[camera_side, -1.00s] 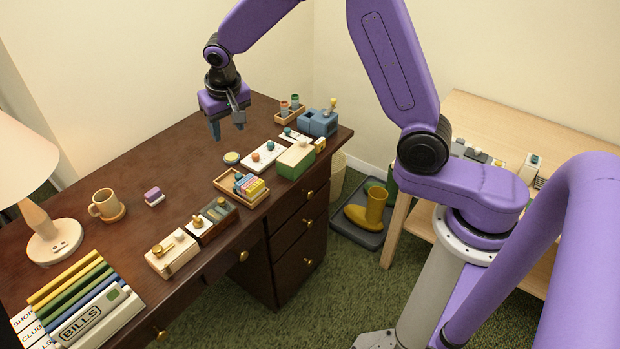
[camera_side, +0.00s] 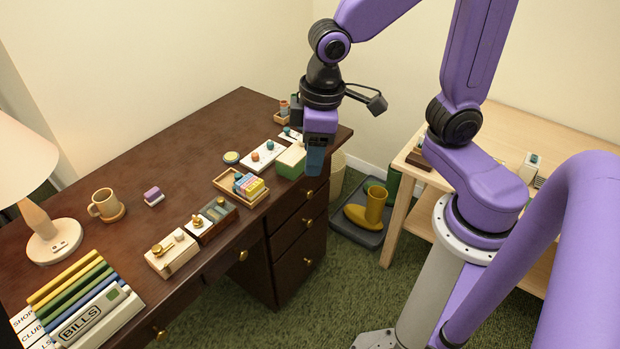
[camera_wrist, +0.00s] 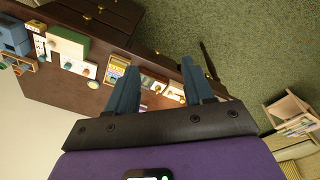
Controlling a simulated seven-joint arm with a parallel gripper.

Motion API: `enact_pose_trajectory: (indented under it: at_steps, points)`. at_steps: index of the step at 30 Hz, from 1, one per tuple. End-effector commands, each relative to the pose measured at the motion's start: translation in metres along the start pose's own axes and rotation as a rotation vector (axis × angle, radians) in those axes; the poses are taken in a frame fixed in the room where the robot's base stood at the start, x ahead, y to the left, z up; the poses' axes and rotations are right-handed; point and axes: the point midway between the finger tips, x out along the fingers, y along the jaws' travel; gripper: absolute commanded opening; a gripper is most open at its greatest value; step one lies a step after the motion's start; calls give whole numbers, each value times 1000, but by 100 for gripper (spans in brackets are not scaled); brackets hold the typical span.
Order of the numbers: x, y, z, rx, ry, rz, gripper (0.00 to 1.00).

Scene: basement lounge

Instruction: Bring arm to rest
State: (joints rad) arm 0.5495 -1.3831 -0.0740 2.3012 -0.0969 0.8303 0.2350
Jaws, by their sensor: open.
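My gripper (camera_side: 315,158) hangs in the air in the side view, near the right end of the dark wooden desk (camera_side: 190,140). It points down in front of the green and white box (camera_side: 290,161) and hides part of it. In the wrist view my gripper (camera_wrist: 156,82) shows two blue-grey fingers spread apart with nothing between them. The desk (camera_wrist: 60,92) lies beyond the fingers there.
On the desk stand a lamp (camera_side: 40,225), a mug (camera_side: 104,205), a tray of coloured blocks (camera_side: 228,183) and folders (camera_side: 80,290). A light wooden table (camera_side: 410,190) stands at right. Yellow boots (camera_side: 372,208) sit on a floor tray.

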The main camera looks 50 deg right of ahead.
Motion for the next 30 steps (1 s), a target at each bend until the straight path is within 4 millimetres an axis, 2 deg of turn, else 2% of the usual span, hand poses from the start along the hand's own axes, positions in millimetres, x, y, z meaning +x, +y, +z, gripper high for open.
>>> enact_pose_trajectory:
  at_steps: [1, 6, 13, 19, 30]
  points:
    - [-3, -5, 15, -45, -3, -9, 52]
    - [-9, -20, 64, -204, -23, -40, 52]
    - [-13, -34, 117, -375, -46, -73, 52]
    - [-14, -37, 134, -434, -54, -84, 52]
    - [-14, -37, 134, -435, -54, -84, 52]
